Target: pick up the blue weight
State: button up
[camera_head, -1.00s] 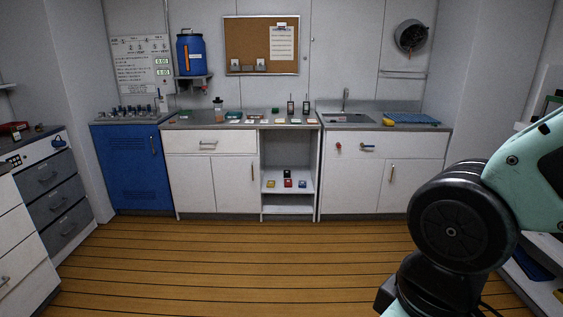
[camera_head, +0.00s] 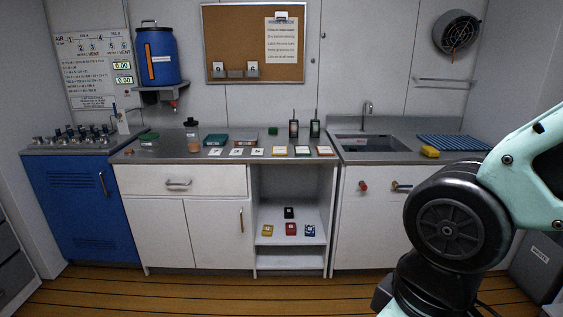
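The blue weight (camera_head: 310,230) is a small block on the open shelf between the cabinets, at the right end of a small group. A red weight (camera_head: 291,229) and a yellow weight (camera_head: 267,230) stand to its left. A black weight (camera_head: 289,213) stands behind them on the same shelf. My arm shows at the right side of the head view, well to the right of the shelf and closer to the camera. My gripper itself cannot be made out in this view.
The white shelf unit (camera_head: 262,262) has a counter above it with cards, two radios and a green block (camera_head: 273,131). A sink (camera_head: 370,146) is at the right, and a blue cabinet (camera_head: 75,205) at the left. The wooden floor (camera_head: 200,288) in front is clear.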

aim_at(310, 230)
jog(key=i, duration=2.9)
jog(key=z, duration=0.05)
